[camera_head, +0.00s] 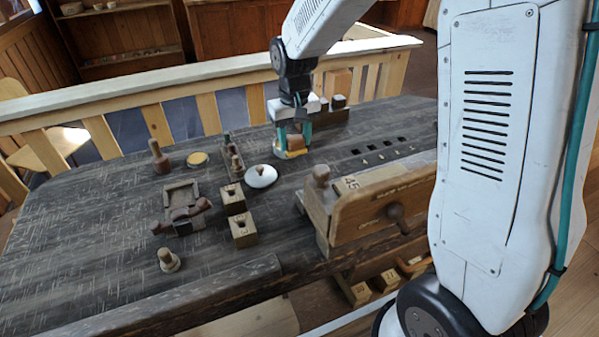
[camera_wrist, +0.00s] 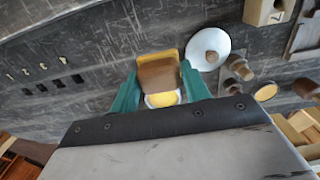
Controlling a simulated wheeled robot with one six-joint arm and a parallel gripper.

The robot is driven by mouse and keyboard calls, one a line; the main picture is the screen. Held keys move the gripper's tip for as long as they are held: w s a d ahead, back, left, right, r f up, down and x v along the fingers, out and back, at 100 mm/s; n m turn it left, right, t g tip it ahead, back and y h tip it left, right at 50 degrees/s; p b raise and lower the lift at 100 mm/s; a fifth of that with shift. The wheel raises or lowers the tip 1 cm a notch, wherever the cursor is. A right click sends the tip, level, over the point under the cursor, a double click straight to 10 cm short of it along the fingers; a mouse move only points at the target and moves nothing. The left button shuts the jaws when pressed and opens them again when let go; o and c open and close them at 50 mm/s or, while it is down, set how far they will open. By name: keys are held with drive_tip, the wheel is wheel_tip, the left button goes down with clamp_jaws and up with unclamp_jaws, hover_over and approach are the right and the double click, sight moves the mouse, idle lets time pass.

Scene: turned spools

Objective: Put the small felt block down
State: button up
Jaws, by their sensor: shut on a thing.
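My gripper (camera_head: 293,142) is over the far part of the dark workbench (camera_head: 110,225), its teal fingers pointing down. It is shut on a small brown block, which I take for the felt block (camera_head: 295,143). In the wrist view the block (camera_wrist: 158,76) sits between the two fingers (camera_wrist: 160,88). Yellow surfaces show at the block's far and near sides in that view, with a pale rim at the near one. I cannot tell whether the block touches the bench or something yellow under it.
A white round knobbed piece (camera_head: 261,176) stands close by, left of my gripper. A wooden vise (camera_head: 375,205) is at the front right. Numbered slots (camera_head: 380,147) lie to the right. Two numbered wooden blocks (camera_head: 243,230), a wooden holder (camera_head: 181,207) and turned pieces (camera_head: 160,158) are left.

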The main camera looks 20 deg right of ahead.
sight(295, 138)
wheel_tip(295, 138, down, 9)
drive_tip(key=shift+r, duration=0.1)
idle(0.3)
drive_tip(key=shift+f, duration=0.2)
drive_tip(key=o, duration=1)
drive_tip(key=shift+o, duration=0.2)
drive_tip(key=shift+r, duration=0.1)
wheel_tip(295, 138, up, 12)
drive_tip(key=shift+s+r, duration=0.1)
drive_tip(key=shift+r, duration=0.05)
drive_tip(key=s+d+r, duration=0.2)
drive_tip(key=s+r, duration=0.7)
drive_tip(key=s, duration=0.4)
drive_tip(key=s+d+r+t, duration=0.1)
drive_tip(key=s, duration=1.6)
drive_tip(key=shift+s+r, duration=0.15)
